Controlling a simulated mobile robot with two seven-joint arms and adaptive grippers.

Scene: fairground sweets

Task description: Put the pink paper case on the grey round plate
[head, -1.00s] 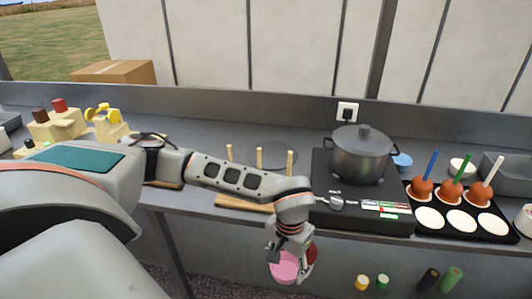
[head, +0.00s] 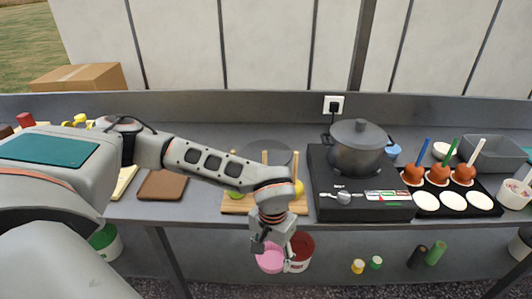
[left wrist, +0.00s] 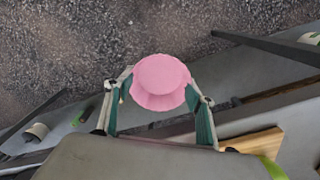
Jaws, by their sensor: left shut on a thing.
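The pink paper case (head: 270,262) is held in my left gripper (head: 270,246), in front of and below the counter's front edge. In the left wrist view the case (left wrist: 160,82) sits between the two fingers (left wrist: 160,100), its wide fluted side showing. My left gripper is shut on it. The grey round plate (head: 268,151) lies flat towards the back of the counter, left of the black hob. Upright sticks and my left forearm partly cover its near side. My right gripper is not in view.
A wooden board (head: 233,206) with sticks and apples lies between gripper and plate. A pot (head: 358,150) stands on the hob (head: 365,205) to the right. Toffee apples (head: 438,174) stand further right. A brown mat (head: 163,184) lies to the left.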

